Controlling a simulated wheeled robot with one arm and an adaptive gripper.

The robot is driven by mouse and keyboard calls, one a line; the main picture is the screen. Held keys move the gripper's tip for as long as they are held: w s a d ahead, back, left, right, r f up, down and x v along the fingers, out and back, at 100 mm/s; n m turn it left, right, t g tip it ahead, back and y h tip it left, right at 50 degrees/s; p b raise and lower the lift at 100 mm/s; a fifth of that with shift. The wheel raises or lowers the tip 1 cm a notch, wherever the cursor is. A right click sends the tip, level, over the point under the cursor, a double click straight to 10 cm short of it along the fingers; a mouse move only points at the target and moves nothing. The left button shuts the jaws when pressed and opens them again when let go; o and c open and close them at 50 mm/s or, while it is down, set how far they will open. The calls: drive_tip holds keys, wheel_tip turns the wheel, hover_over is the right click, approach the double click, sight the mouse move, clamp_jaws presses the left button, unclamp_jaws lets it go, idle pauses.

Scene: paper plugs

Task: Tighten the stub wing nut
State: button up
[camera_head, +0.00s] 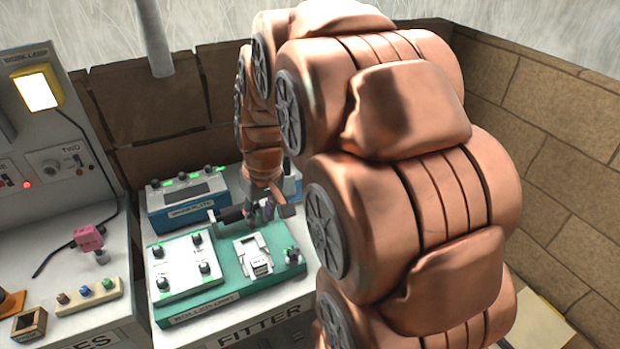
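My gripper (263,212) points down at the back of a green-based unit (220,306) on the bench marked "FITTER". Its dark fingers are small and partly hidden by my copper-coloured arm. I cannot tell whether they are open or touching anything. A dark roller-like part (231,214) lies just left of the fingers, and a brownish block-like part (284,203) shows just right of them. I cannot pick out the stub wing nut for certain; it may be hidden at the fingers.
A blue box (187,204) stands behind. On the left bench are a pink block (89,238) and a button strip (89,297). A brown wall (550,140) closes the right.

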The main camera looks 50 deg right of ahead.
drive_tip(key=w+d+f+t, duration=0.1)
drive_tip(key=w+d, duration=0.1)
drive_tip(key=d, duration=0.6)
drive_tip(key=w+d+f+m+h, duration=0.1)
drive_tip(key=w+d, duration=0.2)
drive_tip(key=d, duration=0.5)
drive_tip(key=w+d+f+m+t+h+b, duration=0.1)
drive_tip(key=w+d+f, duration=0.1)
drive_tip(key=d, duration=0.7)
drive_tip(key=shift+w+f+t, duration=0.1)
drive_tip(key=shift+w+t, duration=0.2)
drive_tip(key=shift+p+x, duration=1.05)
drive_tip(key=shift+x, duration=2.8)
drive_tip(key=shift+c, duration=0.3)
clamp_jaws()
